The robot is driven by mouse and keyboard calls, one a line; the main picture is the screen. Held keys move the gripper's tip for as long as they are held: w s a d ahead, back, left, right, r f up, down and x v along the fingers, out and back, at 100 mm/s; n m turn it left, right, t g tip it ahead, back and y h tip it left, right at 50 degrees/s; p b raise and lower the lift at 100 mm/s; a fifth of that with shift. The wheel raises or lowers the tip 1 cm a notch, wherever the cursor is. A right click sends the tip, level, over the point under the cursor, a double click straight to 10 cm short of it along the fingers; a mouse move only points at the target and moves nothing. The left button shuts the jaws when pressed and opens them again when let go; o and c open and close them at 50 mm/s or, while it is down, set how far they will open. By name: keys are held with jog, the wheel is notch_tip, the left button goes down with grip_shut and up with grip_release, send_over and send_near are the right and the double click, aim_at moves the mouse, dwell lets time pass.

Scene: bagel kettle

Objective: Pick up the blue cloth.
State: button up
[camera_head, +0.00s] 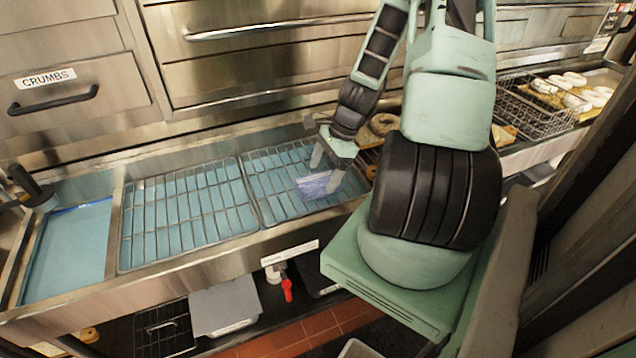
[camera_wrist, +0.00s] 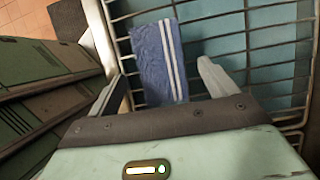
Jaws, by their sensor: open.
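The blue cloth (camera_head: 316,186) lies on the right wire rack, near the rack's front edge. In the wrist view the cloth (camera_wrist: 158,60) is a flat blue rectangle with two white stripes along one side. My gripper (camera_head: 325,168) is above the rack, with its fingers pointing down toward the cloth. In the wrist view my open gripper (camera_wrist: 165,85) has one finger on each side of the cloth's near end, and nothing is held. I cannot tell the exact height of the fingertips above the cloth.
The right wire rack (camera_head: 262,182) and left wire rack (camera_head: 160,215) lie over blue water in the metal counter. A blue basin (camera_head: 65,250) is at far left. Bagels (camera_head: 384,123) sit behind my arm. A wire basket (camera_head: 535,112) stands at right. Steel drawers (camera_head: 75,90) line the back.

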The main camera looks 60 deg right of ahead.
aim_at(320, 180)
jog(key=shift+x, duration=1.4)
jog(key=c, duration=1.1)
jog(key=shift+r, duration=0.1)
jog(key=shift+r, duration=0.1)
notch_tip(320, 180, up, 10)
jog(key=shift+f+b, duration=0.1)
jog(key=shift+b, duration=0.35)
jog(key=shift+o, duration=0.5)
